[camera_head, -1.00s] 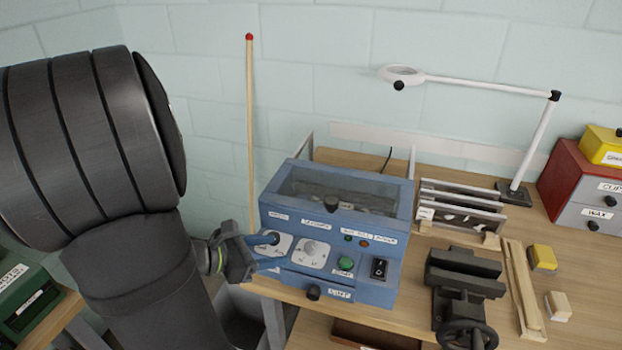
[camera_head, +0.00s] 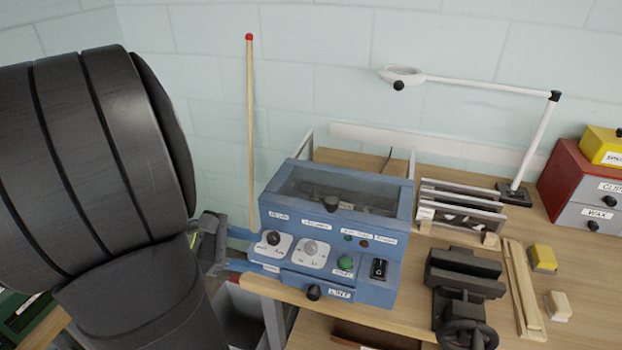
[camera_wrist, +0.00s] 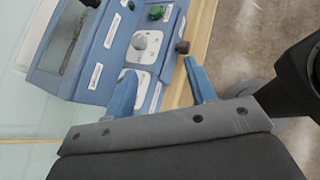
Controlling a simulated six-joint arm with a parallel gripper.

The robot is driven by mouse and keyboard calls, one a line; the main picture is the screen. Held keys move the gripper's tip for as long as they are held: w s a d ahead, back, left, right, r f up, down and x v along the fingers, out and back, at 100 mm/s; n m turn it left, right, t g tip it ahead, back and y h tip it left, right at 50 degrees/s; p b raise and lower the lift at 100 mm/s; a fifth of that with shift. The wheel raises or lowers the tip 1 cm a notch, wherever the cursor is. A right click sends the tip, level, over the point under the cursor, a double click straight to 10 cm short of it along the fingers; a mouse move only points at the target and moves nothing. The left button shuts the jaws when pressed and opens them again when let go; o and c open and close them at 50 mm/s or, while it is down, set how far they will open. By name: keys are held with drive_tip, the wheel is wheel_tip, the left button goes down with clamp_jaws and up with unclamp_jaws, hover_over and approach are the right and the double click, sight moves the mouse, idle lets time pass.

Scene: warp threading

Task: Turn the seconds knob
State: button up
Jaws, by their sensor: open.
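The blue machine (camera_head: 390,285) has a panel with two dials on white plates. The grey knob (camera_head: 311,247) sits under a label that seems to read SECONDS; it also shows in the wrist view (camera_wrist: 138,42). A dark knob (camera_head: 273,238) sits on the plate to its left. My gripper (camera_head: 245,250) is open and empty, just left of the dark knob, with its blue fingers pointing at the panel. In the wrist view, my gripper (camera_wrist: 160,68) has its fingers spread, and one finger covers part of the dark knob's plate.
A green button (camera_head: 345,263) and black switch (camera_head: 380,268) are right of the dials. A drawer knob (camera_head: 313,292) juts out below. A vise (camera_head: 463,280) stands right of the machine. A thin red-tipped rod (camera_head: 250,130) stands behind my gripper.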

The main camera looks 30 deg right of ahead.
drive_tip(key=d+r+m+t+y, duration=0.1)
drive_tip(key=d+r+m+y, duration=0.4)
drive_tip(key=m, duration=0.5)
drive_tip(key=w+d+r+m+t+y, duration=0.1)
drive_tip(key=d+r+m+y, duration=0.5)
drive_tip(key=d+m, duration=0.3)
drive_tip(key=m, duration=0.2)
drive_tip(key=shift+w+d+r+m, duration=0.25)
drive_tip(key=shift+d+m, duration=0.05)
